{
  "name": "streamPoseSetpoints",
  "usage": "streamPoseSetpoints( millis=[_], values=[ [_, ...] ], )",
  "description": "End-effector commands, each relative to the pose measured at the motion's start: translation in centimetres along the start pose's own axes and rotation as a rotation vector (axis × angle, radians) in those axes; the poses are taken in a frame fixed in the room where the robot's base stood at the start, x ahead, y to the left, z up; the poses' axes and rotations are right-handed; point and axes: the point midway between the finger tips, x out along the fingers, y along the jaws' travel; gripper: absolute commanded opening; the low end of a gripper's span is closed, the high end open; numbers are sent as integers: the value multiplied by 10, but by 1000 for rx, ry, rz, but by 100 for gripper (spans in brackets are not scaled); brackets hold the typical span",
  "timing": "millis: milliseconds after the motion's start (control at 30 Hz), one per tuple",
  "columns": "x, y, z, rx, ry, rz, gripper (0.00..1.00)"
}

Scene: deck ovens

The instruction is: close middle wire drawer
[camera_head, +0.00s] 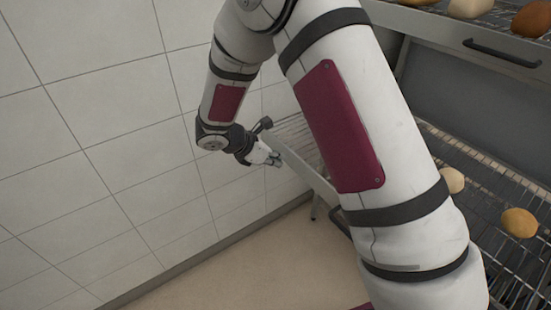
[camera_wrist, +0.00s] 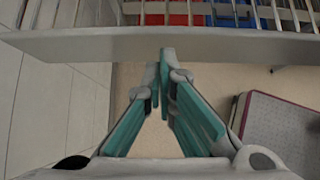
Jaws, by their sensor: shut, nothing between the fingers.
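A wire drawer with a pale grey front panel (camera_head: 312,177) stands pulled out, left of my upper arm in the head view. A dark handle (camera_head: 340,222) shows partly beside my arm. My gripper (camera_head: 277,160) is at the panel's left end, on its outer side. In the wrist view, the panel (camera_wrist: 80,46) crosses the top of the picture, with wire rods behind it. My gripper (camera_wrist: 162,56) is shut and empty, its teal fingertips overlapping the panel's lower edge. I cannot tell whether they touch it. My arm hides the drawer's middle.
An upper rack (camera_head: 500,52) with a dark handle holds several rolls at the top right. Wire rack (camera_head: 500,190) with rolls (camera_head: 520,222) shows right of my arm; I cannot tell if it is the same drawer. A tiled wall (camera_head: 90,130) stands close at left. Floor (camera_head: 230,270) below is clear.

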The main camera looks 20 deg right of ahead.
Motion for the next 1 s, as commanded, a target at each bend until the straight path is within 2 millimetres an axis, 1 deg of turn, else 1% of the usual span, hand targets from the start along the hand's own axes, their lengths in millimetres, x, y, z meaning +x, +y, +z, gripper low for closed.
streamPoseSetpoints(
  millis=[167, 267, 367, 567, 1000],
  values=[
    [2, 0, 2, 1, 0, 0, 0],
    [8, 0, 8, 1, -1, -1, 0],
    [18, 0, 18, 2, -2, -1, 0],
    [51, 0, 51, 5, -3, -3, 0],
    [138, -1, 138, 6, -3, -4, 0]
  ],
)
